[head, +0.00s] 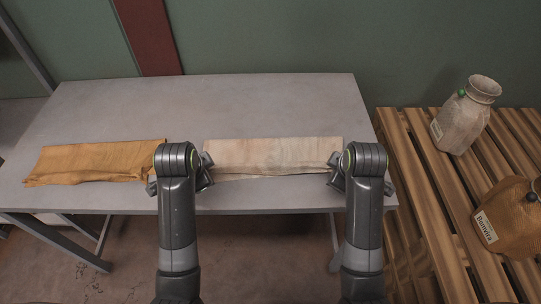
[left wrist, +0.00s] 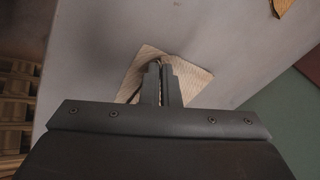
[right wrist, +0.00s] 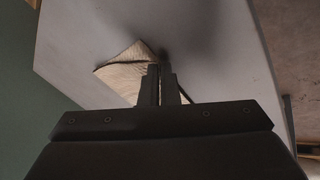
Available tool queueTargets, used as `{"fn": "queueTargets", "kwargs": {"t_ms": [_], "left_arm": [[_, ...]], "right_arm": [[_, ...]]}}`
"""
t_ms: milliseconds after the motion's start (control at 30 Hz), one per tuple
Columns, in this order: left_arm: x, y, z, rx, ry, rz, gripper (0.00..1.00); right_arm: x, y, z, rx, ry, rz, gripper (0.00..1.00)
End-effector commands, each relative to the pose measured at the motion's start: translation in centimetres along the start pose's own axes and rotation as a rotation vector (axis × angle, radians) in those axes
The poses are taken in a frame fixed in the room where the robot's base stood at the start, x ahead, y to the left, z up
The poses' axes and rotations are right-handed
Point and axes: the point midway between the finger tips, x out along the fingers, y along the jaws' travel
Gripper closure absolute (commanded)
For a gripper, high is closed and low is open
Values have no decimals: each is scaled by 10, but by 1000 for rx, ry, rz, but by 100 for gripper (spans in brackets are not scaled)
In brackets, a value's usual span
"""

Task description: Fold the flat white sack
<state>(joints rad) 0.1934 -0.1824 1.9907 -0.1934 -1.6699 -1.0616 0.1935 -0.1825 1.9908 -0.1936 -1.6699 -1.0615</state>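The white sack (head: 272,155) lies on the grey table as a flat, narrow strip, with layered edges along its front side. My left gripper (head: 207,168) is at its left end, and my right gripper (head: 337,168) is at its right end. In the left wrist view the fingers (left wrist: 160,72) are close together with the sack's edge (left wrist: 195,77) between them. In the right wrist view the fingers (right wrist: 160,72) are also nearly together at the sack's edge (right wrist: 125,75). The wrists hide part of both ends.
An orange-brown sack (head: 95,162) lies flat on the table (head: 220,105) to the left. A slatted wooden pallet (head: 410,160) at the right bears a pale full sack (head: 464,120) and a brown full sack (head: 510,218). The table behind the white sack is clear.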

Motion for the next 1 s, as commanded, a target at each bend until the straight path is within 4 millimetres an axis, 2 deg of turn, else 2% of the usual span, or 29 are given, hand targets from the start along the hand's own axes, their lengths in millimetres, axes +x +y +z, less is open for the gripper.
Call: {"fn": "queueTargets", "kwargs": {"t_ms": [100,400,667,1000], "left_arm": [[0,0,0,0,-1,0,100],[0,0,0,0,-1,1,60],[-2,0,0,0,-2,4,60],[-52,-15,-9,0,1,-2,60]], "right_arm": [[0,0,0,0,-1,0,100],[0,0,0,0,-1,-1,60],[-2,0,0,0,-1,-4,60],[-52,15,-9,0,2,2,60]]}}
